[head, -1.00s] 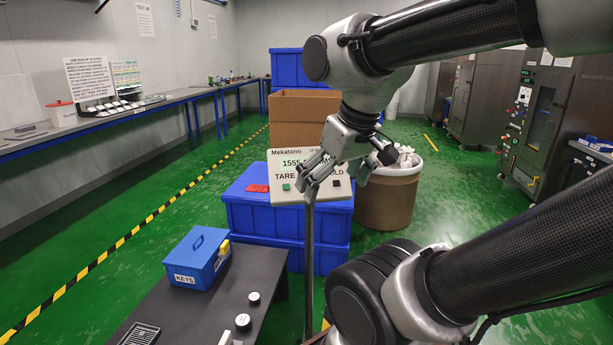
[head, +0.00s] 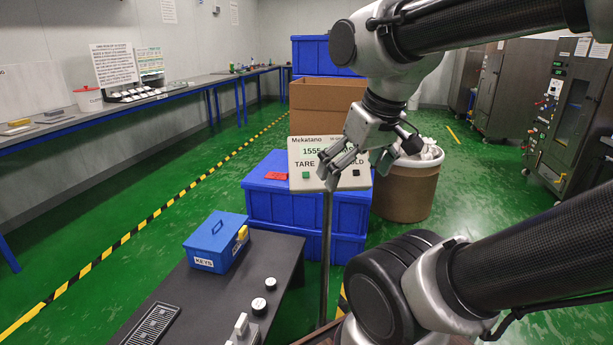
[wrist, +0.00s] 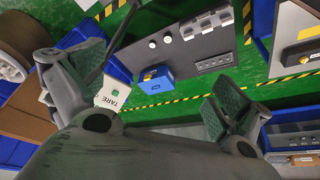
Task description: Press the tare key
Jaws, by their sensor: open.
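The Mekatano indicator panel (head: 303,152) stands on a post in the middle of the head view, with a readout starting 1555. Its green key (head: 306,175) is below the word TARE; a dark key (head: 356,173) sits at the right under a partly hidden word. My gripper (head: 356,170) is open and empty, in front of the panel's right part, and covers some of its face. In the wrist view the panel (wrist: 106,101) and its green key (wrist: 115,94) show between the open fingers, nearer the left finger. I cannot tell whether a finger touches the panel.
A dark bench (head: 188,284) with a blue KEYS box (head: 213,240) and knobs stands at front left. Blue crates (head: 265,198) stand behind the panel, and a brown drum (head: 405,190) stands to its right. Green floor (head: 150,235) is clear at the left.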

